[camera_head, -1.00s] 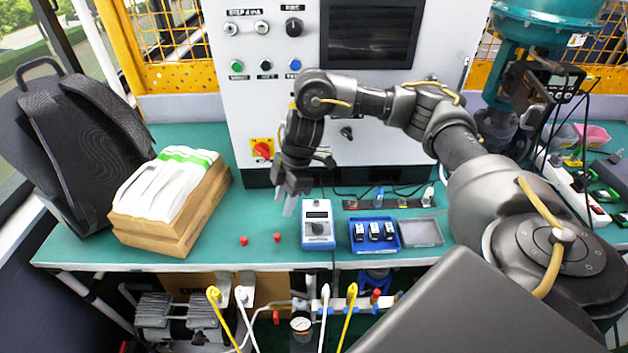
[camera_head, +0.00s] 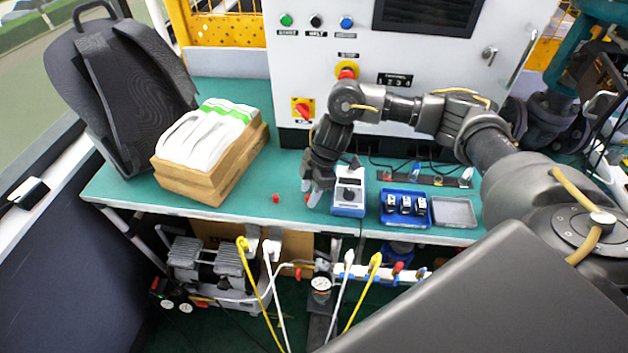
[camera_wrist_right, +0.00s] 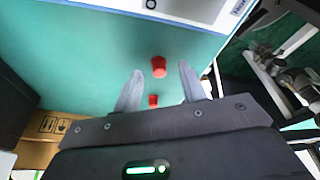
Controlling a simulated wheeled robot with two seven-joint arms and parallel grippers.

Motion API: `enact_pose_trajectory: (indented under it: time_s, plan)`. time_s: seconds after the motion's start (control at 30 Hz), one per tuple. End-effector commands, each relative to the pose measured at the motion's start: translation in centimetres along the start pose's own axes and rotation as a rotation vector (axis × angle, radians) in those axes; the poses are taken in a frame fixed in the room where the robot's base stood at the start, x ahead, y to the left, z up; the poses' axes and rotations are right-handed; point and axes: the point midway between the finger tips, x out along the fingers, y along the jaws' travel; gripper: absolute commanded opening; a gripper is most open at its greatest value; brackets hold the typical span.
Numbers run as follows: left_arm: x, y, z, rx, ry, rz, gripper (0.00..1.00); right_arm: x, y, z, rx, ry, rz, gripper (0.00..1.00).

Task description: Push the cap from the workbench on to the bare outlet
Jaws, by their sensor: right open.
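Two small red caps lie on the green workbench (camera_head: 250,110). The left cap (camera_head: 276,198) stands clear of the fingers in the head view. The right cap (camera_head: 308,197) is partly hidden by my right gripper (camera_head: 318,187). That gripper is open, pointing down over the bench. In the right wrist view, one cap (camera_wrist_right: 159,67) shows between the fingertips and the other cap (camera_wrist_right: 153,100) shows behind it, between the fingers. I cannot tell whether any finger touches a cap. Below the bench edge is a white manifold (camera_head: 357,271) with hoses; I cannot make out which outlet is bare. My left gripper is out of view.
A blue-and-white meter (camera_head: 348,191) stands just right of my right gripper. Beyond it are a blue tray (camera_head: 404,222) and a grey tray (camera_head: 453,211). A cardboard box (camera_head: 196,184) with white bags stands left. A gauge (camera_head: 320,284) and hoses hang below the bench.

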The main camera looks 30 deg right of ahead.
Motion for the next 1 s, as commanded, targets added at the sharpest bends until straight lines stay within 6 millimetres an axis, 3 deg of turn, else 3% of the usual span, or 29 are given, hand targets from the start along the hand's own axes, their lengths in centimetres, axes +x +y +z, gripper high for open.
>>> enact_pose_trajectory:
  time_s: [0.37,0.7,0.77,0.8,0.9,1.0]
  plan:
    - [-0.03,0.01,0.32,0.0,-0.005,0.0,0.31,0.57,0.0,0.03,0.001,0.0,0.0,0.41]
    - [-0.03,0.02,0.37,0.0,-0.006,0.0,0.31,0.54,-0.01,0.03,0.001,0.0,0.0,0.0]
    - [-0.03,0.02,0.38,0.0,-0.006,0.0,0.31,0.54,-0.01,0.04,0.001,0.0,0.0,0.0]
    - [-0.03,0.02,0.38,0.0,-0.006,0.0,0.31,0.54,-0.01,0.04,0.001,0.0,0.0,0.13]
    - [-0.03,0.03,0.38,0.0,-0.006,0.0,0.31,0.54,-0.01,0.04,0.001,0.0,0.0,0.0]
    - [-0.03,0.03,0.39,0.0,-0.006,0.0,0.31,0.54,-0.01,0.04,0.001,0.0,0.0,0.0]
